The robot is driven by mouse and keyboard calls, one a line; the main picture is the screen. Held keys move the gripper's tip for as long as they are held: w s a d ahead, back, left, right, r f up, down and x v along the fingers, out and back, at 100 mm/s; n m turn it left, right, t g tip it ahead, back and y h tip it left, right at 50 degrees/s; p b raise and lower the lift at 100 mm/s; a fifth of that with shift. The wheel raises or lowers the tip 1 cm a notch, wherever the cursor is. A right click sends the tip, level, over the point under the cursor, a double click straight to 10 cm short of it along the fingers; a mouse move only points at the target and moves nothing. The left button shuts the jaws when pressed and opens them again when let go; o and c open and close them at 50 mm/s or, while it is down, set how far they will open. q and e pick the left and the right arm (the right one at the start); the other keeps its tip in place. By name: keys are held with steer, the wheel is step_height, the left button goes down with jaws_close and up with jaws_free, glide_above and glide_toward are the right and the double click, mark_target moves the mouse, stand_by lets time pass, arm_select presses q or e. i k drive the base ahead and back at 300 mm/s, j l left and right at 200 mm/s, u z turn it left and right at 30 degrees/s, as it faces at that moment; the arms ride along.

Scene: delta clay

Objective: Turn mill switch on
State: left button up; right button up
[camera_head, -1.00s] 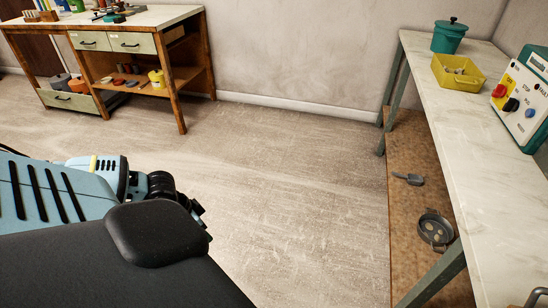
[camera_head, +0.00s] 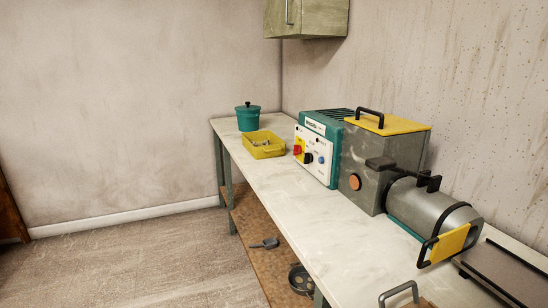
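A mill-like machine stands on the bench at the right. Neither of my grippers is in view.
The long pale bench (camera_head: 262,185) holds a teal lidded pot (camera_head: 248,119) and a yellow tray (camera_head: 263,146) with small items. A scoop (camera_head: 264,243) and a round pan (camera_head: 301,279) lie on the lower shelf. A cabinet (camera_head: 310,16) hangs above. The floor (camera_head: 130,265) at left is clear.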

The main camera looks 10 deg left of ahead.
mark_target(297, 149)
steer(key=i+j+z, duration=0.1)
steer(key=z, duration=0.6)
steer(key=i+j+z, duration=0.15)
steer(key=j+z, duration=0.15)
steer(key=i+j+z, duration=0.1)
steer(key=j+z, duration=0.25)
steer(key=j, duration=0.6)
steer(key=i+j+z, duration=0.15)
steer(key=j, duration=0.3)
